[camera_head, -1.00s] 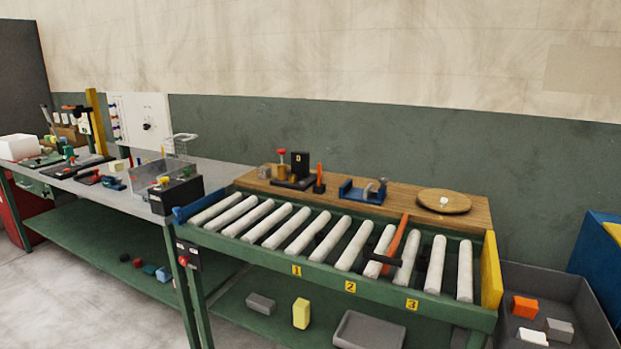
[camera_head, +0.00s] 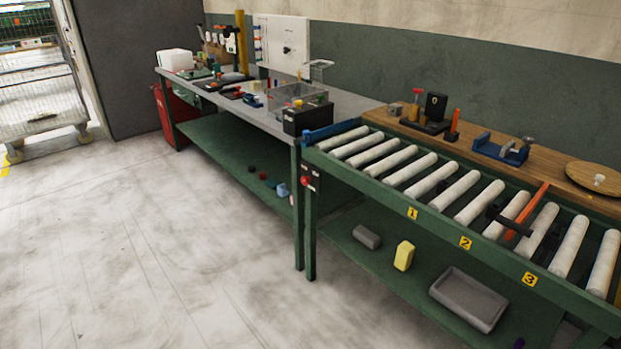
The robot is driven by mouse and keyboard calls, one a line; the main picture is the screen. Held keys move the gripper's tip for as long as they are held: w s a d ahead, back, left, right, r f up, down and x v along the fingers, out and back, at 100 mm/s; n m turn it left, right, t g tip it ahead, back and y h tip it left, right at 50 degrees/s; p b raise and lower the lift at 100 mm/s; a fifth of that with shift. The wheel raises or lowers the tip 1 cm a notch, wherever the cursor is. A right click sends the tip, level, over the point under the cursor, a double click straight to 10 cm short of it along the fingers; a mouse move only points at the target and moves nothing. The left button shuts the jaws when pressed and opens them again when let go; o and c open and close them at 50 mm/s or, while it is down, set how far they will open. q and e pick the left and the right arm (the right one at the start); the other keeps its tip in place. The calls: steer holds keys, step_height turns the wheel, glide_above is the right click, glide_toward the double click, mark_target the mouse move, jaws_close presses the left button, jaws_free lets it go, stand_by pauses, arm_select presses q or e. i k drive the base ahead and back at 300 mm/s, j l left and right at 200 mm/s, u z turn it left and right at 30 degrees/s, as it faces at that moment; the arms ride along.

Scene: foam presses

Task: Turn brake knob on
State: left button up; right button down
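A small dark control box (camera_head: 311,172) is fixed at the left end of the green roller conveyor (camera_head: 387,198), by its front leg. It carries a red knob (camera_head: 306,181) and small pale labels too small to read. I cannot tell for certain that this red knob is the brake knob, nor which way it is set. An orange-red bar (camera_head: 527,209) lies across the rollers near the number 3 label, with a dark handle-like piece beside it. Neither of my grippers is in view.
A grey-topped workbench (camera_head: 355,104) with tools and a white panel (camera_head: 281,41) stands left of the conveyor. A yellow block (camera_head: 403,255) and a grey tray (camera_head: 469,299) are on the lower shelf. The floor (camera_head: 150,250) in front is clear. A wire cage cart (camera_head: 40,90) stands far left.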

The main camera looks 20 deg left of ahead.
mark_target(305, 180)
steer(key=i+j, duration=0.2)
steer(key=i, duration=0.2)
steer(key=i+j, duration=0.2)
steer(key=i, duration=0.25)
steer(key=i+j+z, duration=0.1)
steer(key=i, duration=0.3)
steer(key=j, duration=0.1)
